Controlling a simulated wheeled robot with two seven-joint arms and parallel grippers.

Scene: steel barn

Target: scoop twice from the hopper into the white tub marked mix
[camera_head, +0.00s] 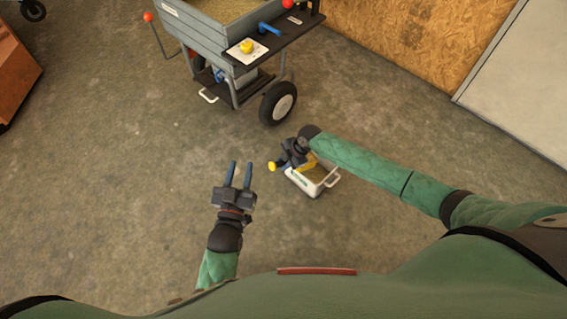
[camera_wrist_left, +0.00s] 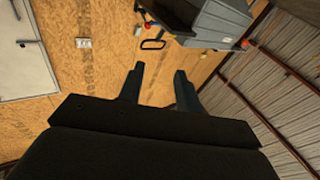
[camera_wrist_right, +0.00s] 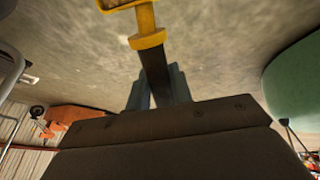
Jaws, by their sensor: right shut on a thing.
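The hopper (camera_head: 205,35) is a grey slatted bin on a wheeled cart, with tan grain inside; part of it also shows in the left wrist view (camera_wrist_left: 217,22). The white tub (camera_head: 328,184) has tan material in it and stands on the floor. My right gripper (camera_head: 287,160) is over the tub's left side and shut on the black handle (camera_wrist_right: 155,75) of a scoop with yellow parts (camera_wrist_right: 147,40). The scoop's bowl is mostly cut off or hidden. My left gripper (camera_head: 239,172) is open and empty, left of the tub, its fingers apart.
The cart's black side shelf (camera_head: 285,32) holds a white card with a yellow object (camera_head: 247,46) and a blue item (camera_head: 268,28). A cart wheel (camera_head: 279,103) stands just behind the tub. An orange-brown object (camera_head: 15,75) is far left. Concrete floor is clear between.

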